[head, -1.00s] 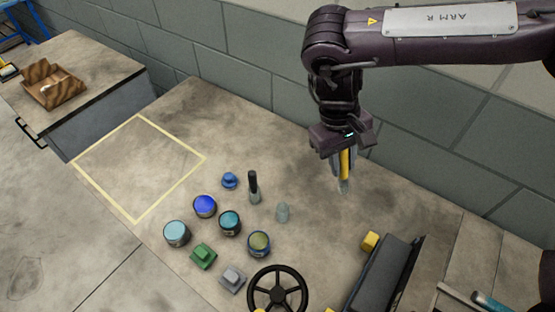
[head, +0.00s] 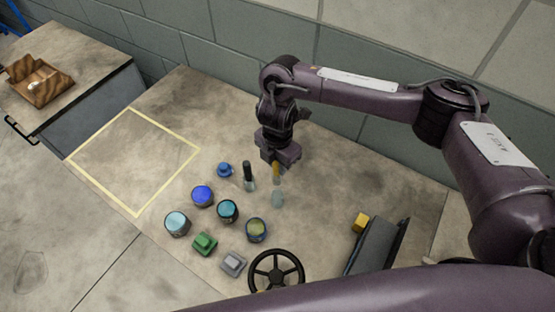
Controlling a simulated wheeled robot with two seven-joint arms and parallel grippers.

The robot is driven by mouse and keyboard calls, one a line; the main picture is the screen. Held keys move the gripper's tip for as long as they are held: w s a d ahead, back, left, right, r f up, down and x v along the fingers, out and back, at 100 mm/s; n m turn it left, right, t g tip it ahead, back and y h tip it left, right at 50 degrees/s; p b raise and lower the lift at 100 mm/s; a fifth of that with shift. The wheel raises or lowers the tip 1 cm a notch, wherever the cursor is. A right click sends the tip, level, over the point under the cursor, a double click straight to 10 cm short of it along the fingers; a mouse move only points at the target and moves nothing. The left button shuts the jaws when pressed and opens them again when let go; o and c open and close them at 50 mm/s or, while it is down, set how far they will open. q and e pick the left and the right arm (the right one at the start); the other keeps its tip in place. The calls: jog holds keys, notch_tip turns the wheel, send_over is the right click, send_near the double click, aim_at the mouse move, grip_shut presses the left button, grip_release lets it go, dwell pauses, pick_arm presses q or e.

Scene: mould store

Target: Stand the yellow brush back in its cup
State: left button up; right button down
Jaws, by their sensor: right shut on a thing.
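My right gripper (head: 277,161) is shut on the yellow brush (head: 276,171), fingers pointing down. The brush hangs roughly upright, its yellow handle partly hidden by the gripper. Its lower end lines up with a small clear cup (head: 278,199) on the table. The brush end and cup rim overlap in the head view; I cannot tell whether the tip is inside or just above. A black-handled brush (head: 249,172) stands upright close by on the left, apparently in a clear cup of its own. My left gripper is not in view.
Several round pots, including a blue one (head: 202,196) and an olive-topped one (head: 256,230), stand left of the cup. A handwheel (head: 276,272) and a dark block-like unit (head: 376,245) are nearer. The yellow-outlined square (head: 169,130) is empty. A wall runs behind.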

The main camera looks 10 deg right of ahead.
aim_at(277, 185)
jog(key=shift+f+b, duration=3.3)
jog(key=shift+b, duration=0.1)
jog(key=shift+f+b, duration=1.65)
jog(key=shift+f, duration=0.9)
jog(key=c, duration=1.1)
grip_release()
jog(key=shift+c, duration=0.2)
notch_tip(277, 185, up, 7)
jog(key=shift+p, duration=0.6)
jog(key=shift+r, duration=0.45)
